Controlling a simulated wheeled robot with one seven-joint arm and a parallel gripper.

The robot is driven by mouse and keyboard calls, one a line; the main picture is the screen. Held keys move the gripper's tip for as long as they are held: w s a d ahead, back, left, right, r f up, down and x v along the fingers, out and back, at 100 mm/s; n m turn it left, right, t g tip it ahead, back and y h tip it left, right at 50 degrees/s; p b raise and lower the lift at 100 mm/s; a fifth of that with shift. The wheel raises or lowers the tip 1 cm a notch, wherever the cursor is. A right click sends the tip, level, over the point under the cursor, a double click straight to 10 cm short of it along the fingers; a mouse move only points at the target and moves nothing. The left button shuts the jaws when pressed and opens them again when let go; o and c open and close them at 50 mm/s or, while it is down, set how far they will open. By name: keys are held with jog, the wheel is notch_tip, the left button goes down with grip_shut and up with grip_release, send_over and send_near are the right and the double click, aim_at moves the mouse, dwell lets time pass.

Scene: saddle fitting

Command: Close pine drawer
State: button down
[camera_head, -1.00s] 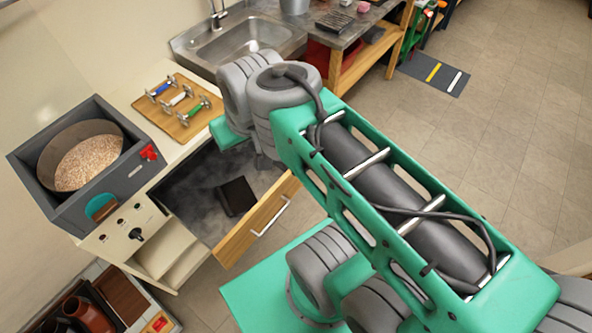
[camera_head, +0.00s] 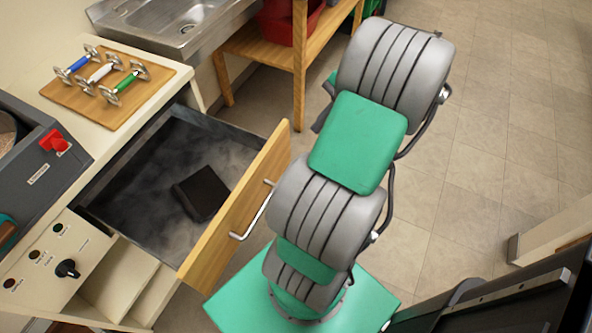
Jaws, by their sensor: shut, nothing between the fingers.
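The pine drawer has a light wooden front (camera_head: 238,215) with a silver bar handle (camera_head: 252,212). It stands pulled out from the cream cabinet (camera_head: 120,285), at the left of the head view. Its dark grey inside (camera_head: 150,180) shows, and a flat black block (camera_head: 201,193) lies in it. My gripper is not visible.
A wooden board (camera_head: 105,88) with several coloured-handled pieces sits on the worktop above the drawer. A grey machine (camera_head: 40,170) is at the left. A sink (camera_head: 180,25) and a wooden stand (camera_head: 299,65) are behind. Tiled floor (camera_head: 480,150) is open at the right.

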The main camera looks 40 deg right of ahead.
notch_tip(320, 180, down, 3)
jog(key=s+d+n, duration=0.1)
jog(key=s+n, duration=0.1)
jog(key=s, duration=0.1)
jog(key=b, duration=0.4)
send_near(284, 160)
notch_tip(284, 160, down, 4)
jog(key=s, duration=0.3)
jog(key=w, duration=0.1)
jog(key=w+a, duration=0.1)
jog(key=w, duration=0.1)
jog(key=w+a+p, duration=0.1)
jog(key=shift+w+f, duration=0.2)
